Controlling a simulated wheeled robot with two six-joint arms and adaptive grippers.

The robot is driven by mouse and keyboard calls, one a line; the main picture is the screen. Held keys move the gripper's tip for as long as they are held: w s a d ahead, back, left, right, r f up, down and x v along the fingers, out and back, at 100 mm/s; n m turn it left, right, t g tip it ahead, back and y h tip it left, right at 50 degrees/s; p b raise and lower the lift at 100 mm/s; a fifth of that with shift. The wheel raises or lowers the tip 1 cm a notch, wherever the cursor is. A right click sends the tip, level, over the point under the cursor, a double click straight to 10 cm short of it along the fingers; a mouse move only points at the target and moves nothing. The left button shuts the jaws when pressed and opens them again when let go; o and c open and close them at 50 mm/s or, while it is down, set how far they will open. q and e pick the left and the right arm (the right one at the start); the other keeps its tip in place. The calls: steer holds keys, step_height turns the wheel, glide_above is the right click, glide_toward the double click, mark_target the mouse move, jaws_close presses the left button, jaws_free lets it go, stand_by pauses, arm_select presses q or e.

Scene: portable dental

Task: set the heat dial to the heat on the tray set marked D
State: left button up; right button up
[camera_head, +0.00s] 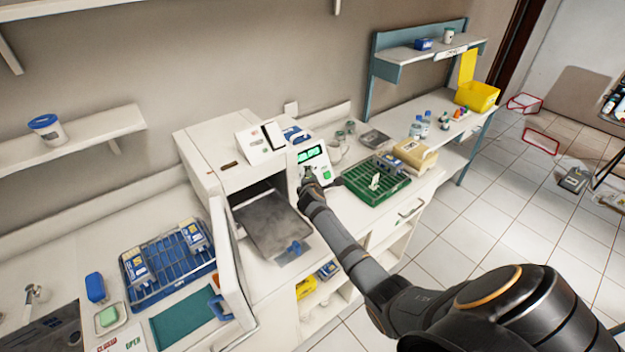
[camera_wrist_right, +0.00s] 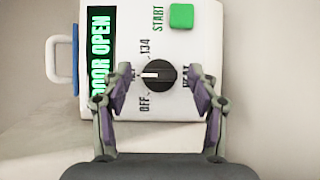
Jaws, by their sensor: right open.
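The heat dial (camera_wrist_right: 158,75), a black knob with a white pointer, is on the white control panel of the sterilizer (camera_head: 215,150). In the right wrist view its pointer is toward the picture's left, at a label partly hidden by a finger. "OFF", "134" and "HEAT" stand around it. My right gripper (camera_wrist_right: 160,84) is open, its fingers on either side of the dial; contact cannot be told. In the head view this gripper (camera_head: 308,180) is at the panel. Packs (camera_head: 192,236) stand in a blue rack; no letter D is readable on them. My left gripper is out of view.
The sterilizer door (camera_head: 232,270) is open, with a metal tray (camera_head: 275,222) out front. A green START button (camera_wrist_right: 181,16) and a "DOOR OPEN" display (camera_wrist_right: 101,50) are near the dial. A green rack (camera_head: 350,190) and beige box (camera_head: 415,155) are to the right.

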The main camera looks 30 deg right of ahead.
steer(key=v, duration=1.2)
